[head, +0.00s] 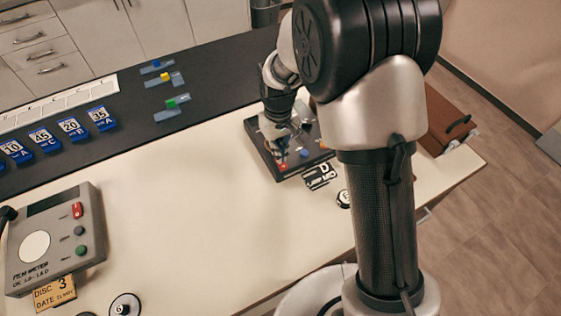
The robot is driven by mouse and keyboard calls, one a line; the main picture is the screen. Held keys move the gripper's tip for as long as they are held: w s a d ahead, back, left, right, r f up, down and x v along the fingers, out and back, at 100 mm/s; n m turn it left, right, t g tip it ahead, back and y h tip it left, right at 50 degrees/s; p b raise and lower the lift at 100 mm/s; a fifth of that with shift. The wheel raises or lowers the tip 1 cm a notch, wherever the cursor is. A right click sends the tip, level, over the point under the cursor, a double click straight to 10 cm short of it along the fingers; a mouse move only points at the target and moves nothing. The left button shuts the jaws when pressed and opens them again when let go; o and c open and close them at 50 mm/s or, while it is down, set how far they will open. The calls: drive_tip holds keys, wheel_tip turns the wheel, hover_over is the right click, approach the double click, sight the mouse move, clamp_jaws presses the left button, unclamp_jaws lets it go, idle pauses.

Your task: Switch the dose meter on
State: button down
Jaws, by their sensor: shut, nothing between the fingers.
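My gripper (290,136) is shut and empty, over a dark control box (262,150) near the table's middle. That box carries small coloured controls, including a red one (283,167) and a blue one (304,152). My gripper hides part of its top, and contact is unclear.
A black-and-white label (320,177) lies in front of the control box. Several blue numbered blocks (70,127) stand at the left back. A brown case (447,117) is at the right, behind my arm. The cream tabletop (190,210) between the two boxes is clear.

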drive_tip(key=shift+f+b, duration=0.4)
drive_tip(key=shift+f, duration=0.25)
drive_tip(key=shift+r, duration=0.1)
drive_tip(key=shift+r+p, duration=2.8)
drive_tip(key=shift+r, duration=0.6)
